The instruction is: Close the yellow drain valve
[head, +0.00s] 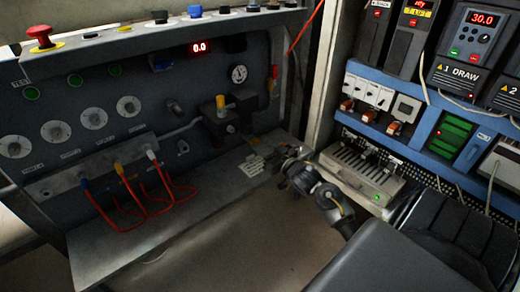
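A small yellow handle (220,102) stands upright on the dark valve and pipe assembly (218,125) on the panel, right of centre. It looks like the yellow drain valve, but its exact setting is too small to read. My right gripper (279,161) is low and to the right of this assembly, apart from the yellow handle, above the right end of the grey ledge. Its fingers are small and dark, so I cannot tell whether they are open or shut. My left gripper is not in view.
A red-handled fitting (273,78) and a round gauge (238,74) sit near the yellow handle. Orange hoses (150,205) loop over the grey ledge (100,245) at left. A terminal box (360,175) stands right of my gripper. The floor in front is clear.

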